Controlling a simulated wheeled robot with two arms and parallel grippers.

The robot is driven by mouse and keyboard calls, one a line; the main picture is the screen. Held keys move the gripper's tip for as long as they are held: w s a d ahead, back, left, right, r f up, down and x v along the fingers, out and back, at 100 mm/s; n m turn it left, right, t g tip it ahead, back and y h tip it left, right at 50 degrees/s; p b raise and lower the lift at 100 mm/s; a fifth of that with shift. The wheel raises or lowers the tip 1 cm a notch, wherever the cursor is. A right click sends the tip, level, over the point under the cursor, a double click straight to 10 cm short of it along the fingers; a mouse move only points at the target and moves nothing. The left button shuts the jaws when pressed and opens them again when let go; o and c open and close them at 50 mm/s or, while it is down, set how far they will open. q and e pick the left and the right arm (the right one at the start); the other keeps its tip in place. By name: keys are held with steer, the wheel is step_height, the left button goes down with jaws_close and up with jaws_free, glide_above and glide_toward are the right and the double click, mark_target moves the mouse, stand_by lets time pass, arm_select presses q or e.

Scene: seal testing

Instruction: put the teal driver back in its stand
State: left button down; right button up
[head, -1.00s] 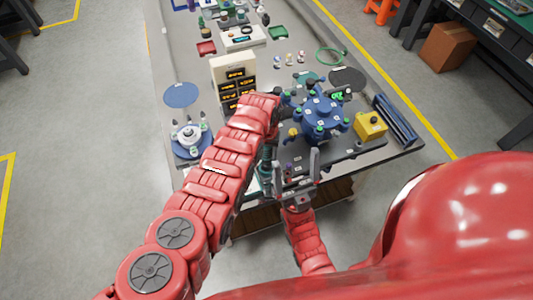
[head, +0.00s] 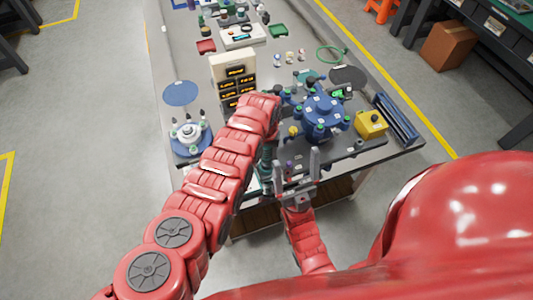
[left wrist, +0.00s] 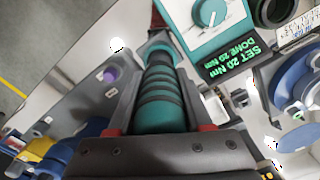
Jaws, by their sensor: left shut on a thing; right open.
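My left gripper (left wrist: 158,120) is shut on the teal driver (left wrist: 158,98), a ribbed teal and black handle between its fingers in the left wrist view. In the head view part of the driver (head: 266,170) shows below my left arm, near the table's front edge. My right gripper (head: 296,172) is open and empty at the front edge.
A blue bolted dome (head: 322,118) and a yellow box (head: 371,124) stand right of my left arm. A white-topped blue round fixture (head: 190,134) stands left.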

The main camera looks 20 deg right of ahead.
arm_select(q)
steer(key=shift+f+b, duration=0.85)
steer(key=shift+f, duration=0.05)
stand_by(1.4)
steer(key=shift+c, duration=1.2)
jaws_free()
steer(key=shift+r, duration=0.1)
step_height(320, 180, up, 8)
steer(key=p, duration=0.7)
steer(key=shift+r, duration=0.5)
steer(key=shift+f, duration=0.1)
